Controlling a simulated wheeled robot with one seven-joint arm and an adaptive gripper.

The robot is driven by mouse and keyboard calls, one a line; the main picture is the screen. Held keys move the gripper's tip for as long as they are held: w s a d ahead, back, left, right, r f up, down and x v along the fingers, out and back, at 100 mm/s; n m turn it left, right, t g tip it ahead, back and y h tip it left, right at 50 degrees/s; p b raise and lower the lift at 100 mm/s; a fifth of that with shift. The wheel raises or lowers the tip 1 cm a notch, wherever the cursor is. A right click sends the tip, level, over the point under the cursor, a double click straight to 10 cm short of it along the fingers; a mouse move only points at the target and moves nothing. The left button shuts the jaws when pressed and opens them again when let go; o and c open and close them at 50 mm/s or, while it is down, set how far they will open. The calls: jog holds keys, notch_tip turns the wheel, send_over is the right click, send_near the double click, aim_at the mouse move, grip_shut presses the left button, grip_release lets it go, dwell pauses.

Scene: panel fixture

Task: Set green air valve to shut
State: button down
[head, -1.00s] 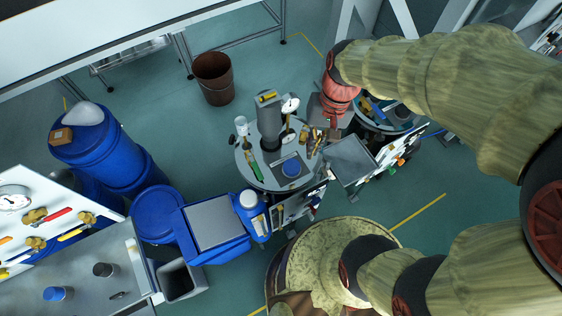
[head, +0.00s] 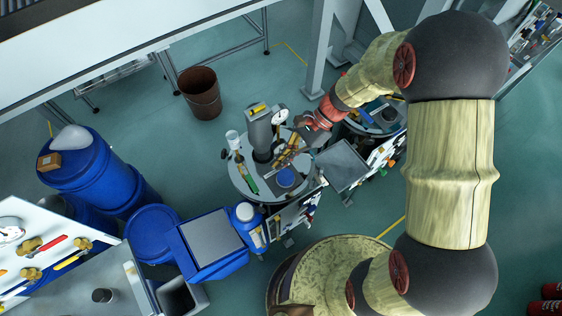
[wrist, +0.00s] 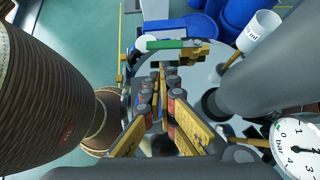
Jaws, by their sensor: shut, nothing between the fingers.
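The green air valve's lever (head: 251,184) is a slim green handle near the left edge of a round grey table (head: 240,187). In the wrist view the green lever (wrist: 168,44) lies crosswise near the top, with brass fittings around it. My gripper (head: 282,160) is over the round table, to the right of the lever and apart from it. In the wrist view my gripper (wrist: 161,72) has its brass-coloured fingers together and empty, pointing toward the lever. Whether the valve stands open or shut is not clear.
A tall grey cylinder (head: 259,132), a pressure gauge (head: 280,117) and a white cup (head: 232,138) stand on the table. A blue round item (head: 286,177) is close to my gripper. A grey-topped blue box (head: 212,236) is nearby.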

aim_at(249, 179)
jog(key=b+x, duration=0.1)
jog(key=x, duration=0.6)
jog(key=shift+s+a+f, duration=0.1)
jog(key=shift+a+f, duration=0.05)
jog(key=shift+f, duration=0.05)
